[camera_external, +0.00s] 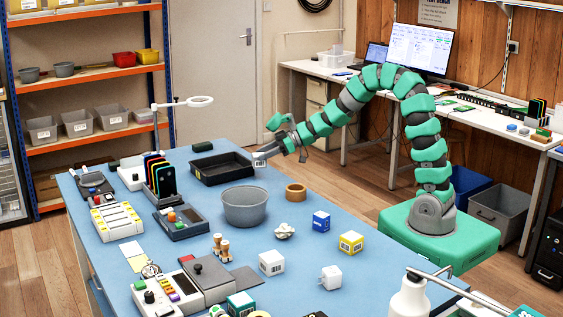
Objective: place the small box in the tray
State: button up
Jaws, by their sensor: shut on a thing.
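My gripper (264,154) is at the end of the arm, reaching left over the far part of the blue table. It is shut on a small white box (260,163) with dark markings on its face. The black tray (208,184) lies on the table just left of the gripper. The held box overlaps the tray's right corner in the picture. I cannot tell whether the box is over the tray or beside it, nor how high it is. Most of the tray's floor shows and looks empty.
A grey bowl (245,208) and a brown tape roll (296,192) stand near the tray. A blue box (321,221), a yellow-and-white box (351,242) and a white box (271,262) lie nearer.

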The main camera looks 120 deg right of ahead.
jog(key=shift+w+d+f, duration=0.1)
jog(key=shift+d+f, duration=0.05)
jog(key=shift+d, duration=0.25)
jog(key=w+d, duration=0.2)
jog(key=d, duration=0.1)
jog(key=w+d+f+b, duration=0.1)
jog(key=w+d, duration=0.2)
jog(key=d, duration=0.1)
jog(key=w+d, duration=0.3)
jog(key=d, duration=0.1)
jog(key=shift+d+f+b, duration=0.2)
jog(key=shift+d+b, duration=0.05)
jog(key=shift+b, duration=0.15)
jog(key=shift+w+d, duration=0.35)
notch_tip(320, 180, down, 4)
jog(key=b, duration=0.2)
jog(key=shift+r+b, duration=0.2)
jog(key=shift+b, duration=0.1)
jog(key=shift+r, duration=0.1)
jog(key=o, duration=1)
